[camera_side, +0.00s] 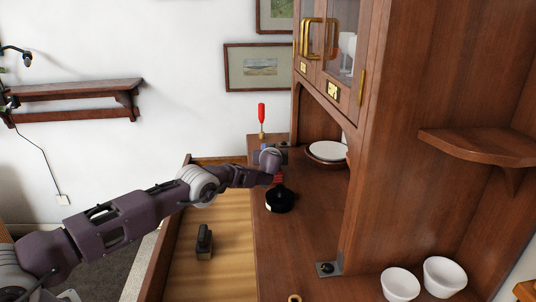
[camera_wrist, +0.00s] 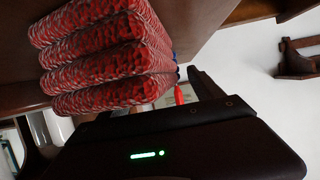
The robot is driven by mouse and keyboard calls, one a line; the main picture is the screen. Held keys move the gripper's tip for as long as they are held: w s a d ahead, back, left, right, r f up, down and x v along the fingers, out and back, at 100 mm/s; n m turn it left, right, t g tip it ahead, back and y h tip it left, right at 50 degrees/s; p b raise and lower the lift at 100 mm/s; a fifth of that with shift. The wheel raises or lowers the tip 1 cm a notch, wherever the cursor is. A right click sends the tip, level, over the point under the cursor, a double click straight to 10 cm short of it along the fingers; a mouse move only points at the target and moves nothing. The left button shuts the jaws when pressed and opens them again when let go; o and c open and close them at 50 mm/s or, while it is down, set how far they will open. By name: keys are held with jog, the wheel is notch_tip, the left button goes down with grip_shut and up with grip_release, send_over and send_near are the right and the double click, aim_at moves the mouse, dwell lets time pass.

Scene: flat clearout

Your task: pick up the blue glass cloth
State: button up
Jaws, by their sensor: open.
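I cannot make out the blue glass cloth for sure in either view. A small blue patch (camera_wrist: 175,57) shows at the edge of a red-and-white patterned, layered stack (camera_wrist: 105,55) in the wrist view. The stack looks like folded cloth and fills the upper left there, close to my gripper. In the side view my gripper (camera_side: 273,158) is over the wooden counter, near a little red thing (camera_side: 278,178) above a round black object (camera_side: 279,200). Its jaws are open; the fingertips are hard to see.
The wooden cabinet (camera_side: 390,120) rises right of my gripper. A white-topped bowl (camera_side: 327,151) sits in its alcove. A red-handled tool (camera_side: 262,115) stands behind my gripper. An open drawer (camera_side: 215,225) holds a dark block (camera_side: 204,242). White bowls (camera_side: 400,284) stand at front right.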

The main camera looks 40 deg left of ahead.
jog(key=shift+a, duration=0.35)
jog(key=shift+c, duration=0.2)
